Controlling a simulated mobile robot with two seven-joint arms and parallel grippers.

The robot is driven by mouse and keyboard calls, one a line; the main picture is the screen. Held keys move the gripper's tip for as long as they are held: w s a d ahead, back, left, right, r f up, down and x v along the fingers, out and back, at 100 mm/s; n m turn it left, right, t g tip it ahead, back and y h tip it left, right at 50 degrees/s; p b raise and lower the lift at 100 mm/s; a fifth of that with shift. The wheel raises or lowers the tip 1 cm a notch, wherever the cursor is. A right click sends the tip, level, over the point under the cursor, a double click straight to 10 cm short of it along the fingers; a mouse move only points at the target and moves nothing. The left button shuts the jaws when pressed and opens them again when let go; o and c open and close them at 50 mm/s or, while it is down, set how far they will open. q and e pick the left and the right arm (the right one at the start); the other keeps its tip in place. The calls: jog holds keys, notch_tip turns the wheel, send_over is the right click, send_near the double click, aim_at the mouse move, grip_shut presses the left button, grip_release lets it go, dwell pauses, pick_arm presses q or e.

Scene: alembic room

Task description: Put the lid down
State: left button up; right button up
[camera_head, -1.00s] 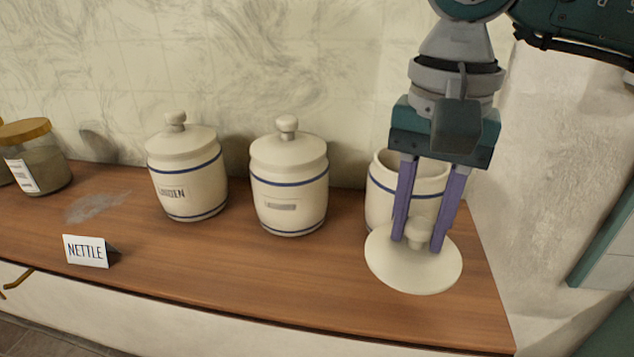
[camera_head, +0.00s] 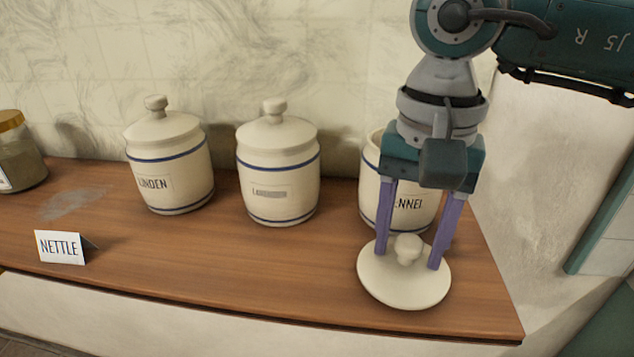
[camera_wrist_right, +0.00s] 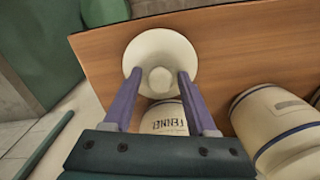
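A round cream lid (camera_head: 403,285) with a knob (camera_head: 408,247) lies on the wooden counter, knob up, in front of the open FENNEL jar (camera_head: 412,206). My right gripper (camera_head: 411,258) points down over the lid, its purple fingers on either side of the knob with visible gaps. It is open. In the right wrist view the lid (camera_wrist_right: 160,50) lies flat on the wood and the fingers (camera_wrist_right: 159,74) stand apart from the knob. The FENNEL jar (camera_wrist_right: 165,119) is beside the lid, partly hidden by the gripper. My left gripper is not in view.
Two lidded jars, LINDEN (camera_head: 170,170) and one with a blurred label (camera_head: 278,180), stand to the left on the counter (camera_head: 200,255). A NETTLE card (camera_head: 60,247) and a glass jar (camera_head: 20,160) are further left. The counter's right end is close to the lid.

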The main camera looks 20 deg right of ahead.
aim_at(411, 239)
jog(key=shift+o, duration=0.3)
jog(key=shift+r, duration=0.4)
notch_tip(411, 239, up, 12)
jog(key=b, duration=0.1)
jog(key=shift+f+b, duration=0.2)
jog(key=shift+b, duration=0.2)
